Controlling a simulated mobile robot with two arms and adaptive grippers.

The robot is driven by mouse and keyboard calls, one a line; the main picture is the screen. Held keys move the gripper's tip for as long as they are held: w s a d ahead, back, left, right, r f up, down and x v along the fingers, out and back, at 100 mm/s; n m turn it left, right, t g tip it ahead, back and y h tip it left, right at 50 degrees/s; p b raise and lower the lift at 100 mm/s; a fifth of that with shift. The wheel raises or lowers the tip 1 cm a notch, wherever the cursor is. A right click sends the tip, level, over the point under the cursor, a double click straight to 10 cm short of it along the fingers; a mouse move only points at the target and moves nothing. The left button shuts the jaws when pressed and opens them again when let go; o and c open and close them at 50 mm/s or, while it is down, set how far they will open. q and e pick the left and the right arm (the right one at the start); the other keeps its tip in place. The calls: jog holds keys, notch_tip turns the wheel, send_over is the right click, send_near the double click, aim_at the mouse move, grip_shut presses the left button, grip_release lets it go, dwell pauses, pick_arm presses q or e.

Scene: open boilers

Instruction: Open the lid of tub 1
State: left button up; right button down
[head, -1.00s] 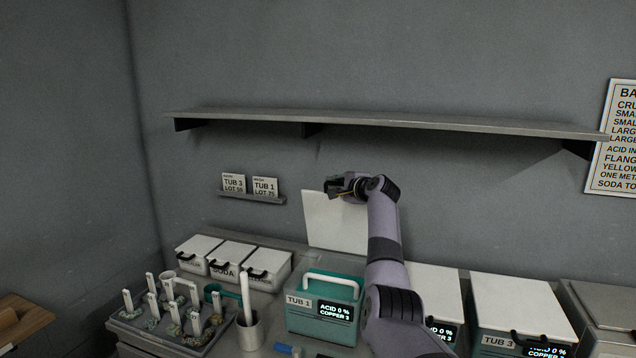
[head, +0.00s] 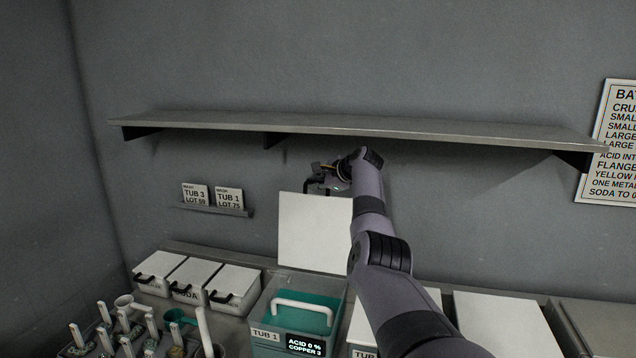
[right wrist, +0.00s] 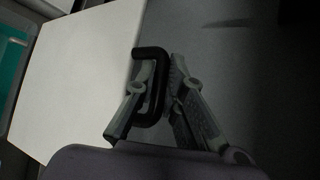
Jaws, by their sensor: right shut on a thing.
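Tub 1 (head: 268,336) is a teal-filled box on the bench with a label and a display reading acid 0 %, copper 3. Its white lid (head: 314,238) stands upright behind it, so the tub's inside and a white bar handle (head: 301,308) show. My right gripper (head: 325,180) is at the lid's top edge. In the right wrist view my right gripper (right wrist: 152,100) is shut on the black lid handle (right wrist: 151,62), with the lid (right wrist: 75,75) to the left. My left gripper is not in view.
A long wall shelf (head: 350,128) is just above my right gripper. White lidded boxes (head: 235,283) stand left of tub 1, and other tubs (head: 505,325) stand to the right, partly behind my arm. A rack of white-handled items (head: 110,335) is at lower left.

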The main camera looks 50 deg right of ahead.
jog(key=shift+w+a+f, duration=0.15)
jog(key=shift+a+f, duration=0.15)
jog(key=c, duration=1.8)
grip_release()
jog(key=shift+o, duration=0.7)
jog(key=shift+w, duration=0.15)
jog(key=shift+d, duration=0.1)
jog(key=shift+r, duration=0.25)
jog(key=shift+s+a+r, duration=0.2)
jog(key=shift+s+r, duration=0.1)
jog(key=shift+s, duration=0.3)
jog(key=v, duration=1)
jog(key=shift+s, duration=0.35)
jog(key=shift+d, duration=0.1)
